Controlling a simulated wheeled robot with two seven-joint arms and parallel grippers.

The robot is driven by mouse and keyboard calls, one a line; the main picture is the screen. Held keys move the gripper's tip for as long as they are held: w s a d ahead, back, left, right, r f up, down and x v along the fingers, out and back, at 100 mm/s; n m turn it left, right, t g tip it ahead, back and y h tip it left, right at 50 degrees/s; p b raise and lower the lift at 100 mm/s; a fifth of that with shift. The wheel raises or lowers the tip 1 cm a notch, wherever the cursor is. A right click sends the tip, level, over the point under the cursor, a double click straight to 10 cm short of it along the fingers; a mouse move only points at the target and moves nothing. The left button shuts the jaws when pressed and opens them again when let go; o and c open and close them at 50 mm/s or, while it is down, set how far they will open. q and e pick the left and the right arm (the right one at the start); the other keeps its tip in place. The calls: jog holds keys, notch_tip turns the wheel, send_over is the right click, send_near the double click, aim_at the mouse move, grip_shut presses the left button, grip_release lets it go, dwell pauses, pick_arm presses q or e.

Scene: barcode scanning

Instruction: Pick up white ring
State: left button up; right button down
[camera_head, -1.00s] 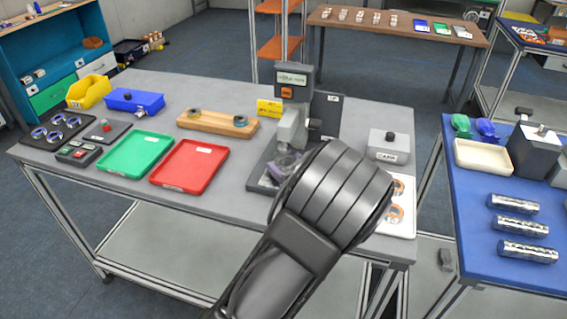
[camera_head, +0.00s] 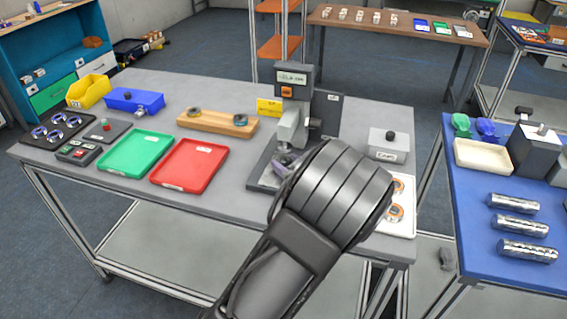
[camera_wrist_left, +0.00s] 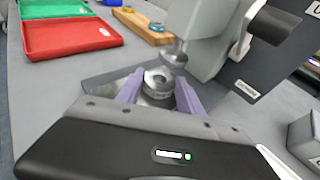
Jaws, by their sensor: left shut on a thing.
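My left gripper (camera_wrist_left: 160,92) is shut on a pale grey-white ring (camera_wrist_left: 158,78) in the left wrist view. Its two purple fingers press on the ring from both sides. The ring sits at the press (camera_head: 292,110), right under the press's round ram (camera_wrist_left: 174,57). I cannot tell whether the ring touches the base below. In the head view my dark arm hides most of the gripper, and only a bit of a purple finger (camera_head: 284,172) shows at the press base. My right gripper is in neither view.
A red tray (camera_head: 190,166) and a green tray (camera_head: 135,153) lie left of the press. A wooden block with rings (camera_head: 217,124) stands behind them. A white tray with orange-marked rings (camera_head: 398,222) and a grey box (camera_head: 388,146) are to the right.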

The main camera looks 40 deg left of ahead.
pick_arm(q)
grip_shut()
jog(key=shift+r, duration=0.15)
jog(key=shift+r, duration=0.55)
jog(key=s+d, duration=0.2)
jog(key=d, duration=0.3)
jog(key=s+d+b, duration=0.1)
jog(key=s+d, duration=0.2)
jog(key=d, duration=0.2)
jog(key=s+d+b, duration=0.1)
jog(key=s+d, duration=0.1)
jog(key=d, duration=0.4)
jog(key=shift+s+d+r, duration=0.1)
jog(key=shift+s, duration=0.3)
